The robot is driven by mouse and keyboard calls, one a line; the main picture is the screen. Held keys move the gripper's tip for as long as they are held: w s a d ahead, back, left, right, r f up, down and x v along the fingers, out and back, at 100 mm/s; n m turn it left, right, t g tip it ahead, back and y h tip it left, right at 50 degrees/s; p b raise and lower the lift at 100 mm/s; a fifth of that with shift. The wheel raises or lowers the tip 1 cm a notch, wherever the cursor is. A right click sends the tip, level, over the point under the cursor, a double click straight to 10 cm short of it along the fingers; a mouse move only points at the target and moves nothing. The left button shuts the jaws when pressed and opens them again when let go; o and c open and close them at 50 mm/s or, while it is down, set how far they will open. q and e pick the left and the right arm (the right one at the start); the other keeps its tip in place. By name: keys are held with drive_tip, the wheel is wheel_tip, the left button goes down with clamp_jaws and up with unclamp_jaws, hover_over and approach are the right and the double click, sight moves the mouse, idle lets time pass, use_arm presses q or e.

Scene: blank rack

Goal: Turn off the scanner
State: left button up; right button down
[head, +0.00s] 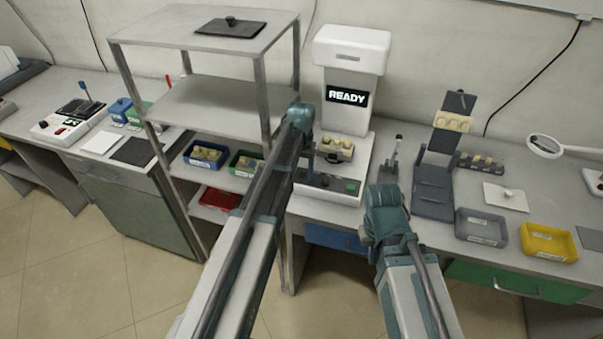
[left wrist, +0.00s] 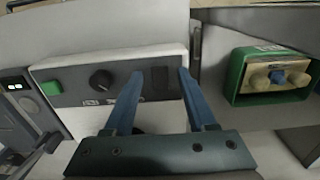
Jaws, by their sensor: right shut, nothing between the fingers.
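The scanner (head: 352,50) is a white machine on the bench; its display (head: 347,96) reads READY. Its dark front panel (left wrist: 70,98) carries a green button (left wrist: 51,88), a black knob (left wrist: 101,80) and a dark rectangular switch (left wrist: 160,78). My left gripper (left wrist: 160,74) is open, its two blue fingers on either side of the switch in the left wrist view, with nothing held. Contact cannot be told. In the head view my left arm hides part of the panel. My right gripper (head: 366,237) is shut and empty, low before the bench, mostly hidden by its wrist.
A metal shelf rack (head: 205,105) stands left of the scanner, close to my left arm. A green bin (left wrist: 238,76) with small pieces lies beside the panel. A dark stand (head: 433,190), a grey tray (head: 482,227) and a yellow tray (head: 548,243) are on the right.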

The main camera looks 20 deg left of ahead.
use_arm(q)
clamp_jaws()
drive_tip(key=shift+w+g, duration=0.4)
drive_tip(key=shift+g, duration=0.1)
drive_tip(key=shift+w+g, duration=0.1)
drive_tip(key=shift+g, duration=0.6)
drive_tip(key=shift+s, duration=0.2)
drive_tip(key=shift+o, duration=0.4)
unclamp_jaws()
